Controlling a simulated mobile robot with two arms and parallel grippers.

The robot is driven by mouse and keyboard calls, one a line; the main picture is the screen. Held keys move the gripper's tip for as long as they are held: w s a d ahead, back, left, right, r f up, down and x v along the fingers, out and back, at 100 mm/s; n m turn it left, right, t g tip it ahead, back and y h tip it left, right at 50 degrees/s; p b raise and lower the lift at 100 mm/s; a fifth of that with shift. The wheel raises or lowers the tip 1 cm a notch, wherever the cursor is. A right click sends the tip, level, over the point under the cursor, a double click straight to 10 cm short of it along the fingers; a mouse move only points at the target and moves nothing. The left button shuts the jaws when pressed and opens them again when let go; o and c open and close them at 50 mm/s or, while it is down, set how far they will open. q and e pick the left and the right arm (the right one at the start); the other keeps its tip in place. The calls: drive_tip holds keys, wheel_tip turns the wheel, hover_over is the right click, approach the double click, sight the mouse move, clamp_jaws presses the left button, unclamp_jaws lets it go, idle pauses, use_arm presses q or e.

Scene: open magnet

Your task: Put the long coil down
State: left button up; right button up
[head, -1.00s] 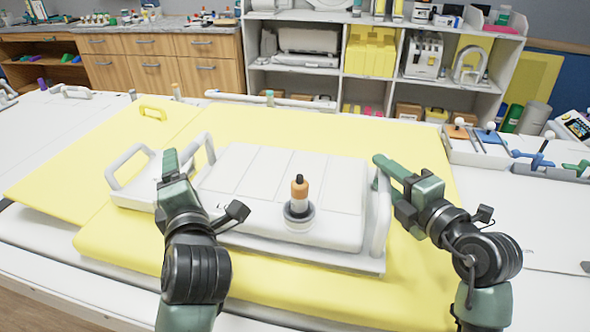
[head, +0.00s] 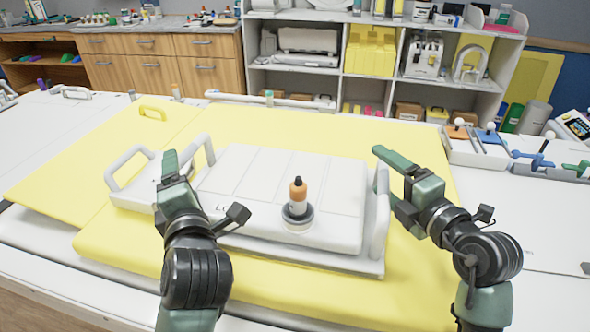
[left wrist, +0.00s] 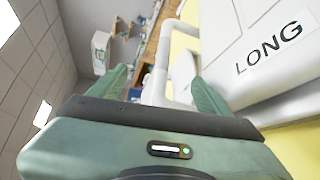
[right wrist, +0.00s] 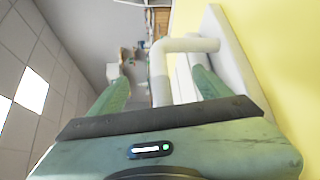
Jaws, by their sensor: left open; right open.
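The long coil (head: 262,178), a white flat panel with a loop handle at each end, lies on the yellow pad (head: 330,292). Its "LONG" label (left wrist: 269,47) shows in the left wrist view. My left gripper (head: 181,178) is open at the left handle (head: 133,168); that handle's bar (left wrist: 158,62) shows between its fingers. My right gripper (head: 388,174) is open at the right handle (head: 381,215); that bar (right wrist: 160,75) lies between its fingers in the right wrist view. Whether the fingers touch the bars is unclear.
A yellow handle (head: 153,112) is on the pad at the back left. White shelves (head: 330,85) stand behind.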

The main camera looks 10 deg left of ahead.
use_arm(q)
drive_tip(key=shift+w+d+r+p, duration=0.1)
drive_tip(key=shift+w+r+p, duration=0.05)
drive_tip(key=shift+r+p, duration=0.3)
use_arm(e)
drive_tip(key=shift+w+r, duration=0.1)
drive_tip(key=shift+r, duration=0.4)
use_arm(q)
wheel_tip(320, 180, up, 14)
drive_tip(key=p, duration=1.3)
drive_tip(key=shift+f, duration=0.25)
use_arm(e)
wheel_tip(320, 180, up, 14)
use_arm(q)
drive_tip(key=shift+r, duration=0.1)
wheel_tip(320, 180, up, 7)
drive_tip(key=p, duration=0.7)
drive_tip(key=shift+p, duration=0.3)
use_arm(e)
wheel_tip(320, 180, up, 6)
use_arm(q)
drive_tip(key=shift+r, duration=0.1)
